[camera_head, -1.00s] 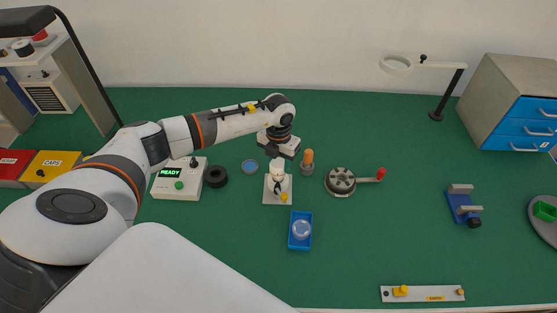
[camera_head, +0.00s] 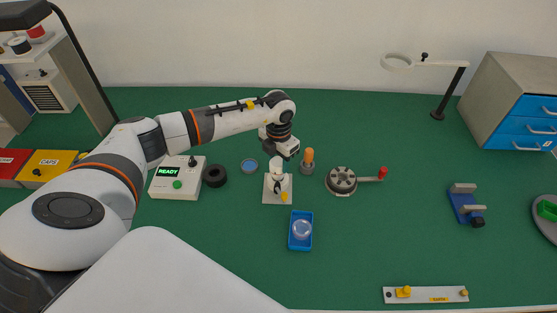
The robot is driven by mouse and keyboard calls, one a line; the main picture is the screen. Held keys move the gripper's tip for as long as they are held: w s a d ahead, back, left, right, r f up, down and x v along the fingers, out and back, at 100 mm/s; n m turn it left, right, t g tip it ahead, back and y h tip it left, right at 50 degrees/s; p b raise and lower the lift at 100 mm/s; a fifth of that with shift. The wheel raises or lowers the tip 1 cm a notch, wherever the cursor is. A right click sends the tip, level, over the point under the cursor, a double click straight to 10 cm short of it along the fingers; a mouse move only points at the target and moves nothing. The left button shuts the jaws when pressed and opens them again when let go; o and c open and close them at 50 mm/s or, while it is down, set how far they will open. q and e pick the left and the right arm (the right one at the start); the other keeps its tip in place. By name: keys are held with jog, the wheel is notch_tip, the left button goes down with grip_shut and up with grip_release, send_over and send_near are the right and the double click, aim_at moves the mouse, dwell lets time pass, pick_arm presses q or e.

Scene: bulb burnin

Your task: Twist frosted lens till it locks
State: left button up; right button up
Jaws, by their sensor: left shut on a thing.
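The frosted lens (camera_head: 277,164) is the pale white piece on top of a small fixture on a light square base plate (camera_head: 270,197). Whether the lens is locked cannot be told. My right gripper does not show.
A control box reading READY (camera_head: 177,179), a black ring (camera_head: 215,176) and a blue disc (camera_head: 250,166) lie left of the fixture. A blue tray (camera_head: 301,244) with a clear dome is in front. An orange-topped piece (camera_head: 308,162) and a crank wheel (camera_head: 341,181) stand right.

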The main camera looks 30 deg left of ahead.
aim_at(279, 161)
pick_arm(q)
jog(key=shift+f+m+b, duration=0.1)
jog(key=shift+m+b, duration=0.55)
jog(key=shift+m, duration=0.15)
jog(key=o, duration=1)
notch_tip(279, 161, up, 12)
jog(key=b, duration=0.2)
